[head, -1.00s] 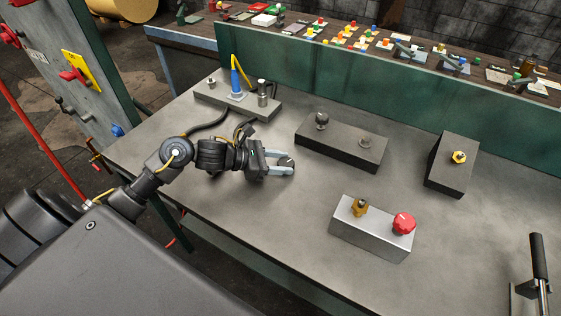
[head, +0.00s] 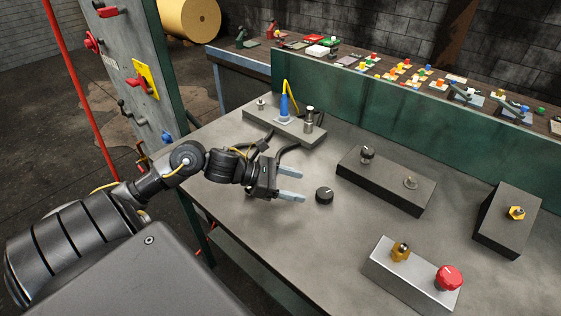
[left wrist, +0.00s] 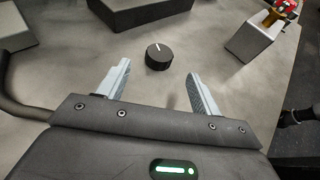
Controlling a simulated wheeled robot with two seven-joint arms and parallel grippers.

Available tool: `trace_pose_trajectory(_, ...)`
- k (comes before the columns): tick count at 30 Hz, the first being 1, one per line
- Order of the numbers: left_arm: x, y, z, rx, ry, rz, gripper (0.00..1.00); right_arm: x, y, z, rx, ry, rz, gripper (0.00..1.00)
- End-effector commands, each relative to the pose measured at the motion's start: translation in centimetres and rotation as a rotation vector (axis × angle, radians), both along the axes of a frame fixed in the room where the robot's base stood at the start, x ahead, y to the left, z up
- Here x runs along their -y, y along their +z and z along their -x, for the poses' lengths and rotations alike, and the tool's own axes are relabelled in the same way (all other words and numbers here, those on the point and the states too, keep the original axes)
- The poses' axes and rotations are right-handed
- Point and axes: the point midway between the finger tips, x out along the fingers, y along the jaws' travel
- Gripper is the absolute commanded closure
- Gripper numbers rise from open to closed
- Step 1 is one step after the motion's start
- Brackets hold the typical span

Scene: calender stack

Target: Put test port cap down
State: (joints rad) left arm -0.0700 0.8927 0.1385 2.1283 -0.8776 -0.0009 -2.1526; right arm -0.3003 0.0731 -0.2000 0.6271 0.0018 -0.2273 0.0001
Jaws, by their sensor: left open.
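The test port cap looks to be the small round black cap with a pale line on top (head: 324,195). It rests upright on the grey table (head: 250,225). It also shows in the left wrist view (left wrist: 159,56), just beyond the fingertips and between their lines. My left gripper (head: 297,186) is open and empty, with its two pale fingers just left of the cap in the head view, apart from it. In the left wrist view the open fingers (left wrist: 160,78) show at both sides. My right gripper is in neither view.
A dark block (head: 385,187) with two fittings stands right of the cap. A silver block (head: 405,280) with a brass fitting and red knob (head: 449,277) is at front right. A grey block (head: 290,130) with a blue fitting is behind. A dark block (head: 497,235) with a yellow nut stands far right.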

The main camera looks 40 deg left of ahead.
Motion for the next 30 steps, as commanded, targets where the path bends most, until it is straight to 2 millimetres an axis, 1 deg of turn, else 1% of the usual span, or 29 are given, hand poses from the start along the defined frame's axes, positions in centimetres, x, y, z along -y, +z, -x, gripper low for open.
trace_pose_trajectory(1,-0.7,0.0,0.8,-0.002,-0.002,-0.006,0.35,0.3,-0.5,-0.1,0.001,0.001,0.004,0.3)
trace_pose_trajectory(3,-1.5,0.5,1.5,-0.003,-0.002,-0.003,0.35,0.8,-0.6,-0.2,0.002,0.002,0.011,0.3)
trace_pose_trajectory(7,-2.4,1.1,2.3,-0.002,-0.001,-0.001,0.35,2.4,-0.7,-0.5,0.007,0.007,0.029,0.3)
trace_pose_trajectory(10,-2.8,1.5,2.6,-0.002,-0.002,-0.001,0.35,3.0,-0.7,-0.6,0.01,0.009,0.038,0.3)
trace_pose_trajectory(14,-3.0,1.7,2.8,0.001,-0.003,-0.001,0.35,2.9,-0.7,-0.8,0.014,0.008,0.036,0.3)
trace_pose_trajectory(21,-3.0,1.7,2.8,0.001,-0.002,0.001,0.35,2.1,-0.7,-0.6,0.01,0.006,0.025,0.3)
trace_pose_trajectory(30,-3.0,1.7,2.7,0.001,-0.002,0.001,0.35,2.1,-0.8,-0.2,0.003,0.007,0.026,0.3)
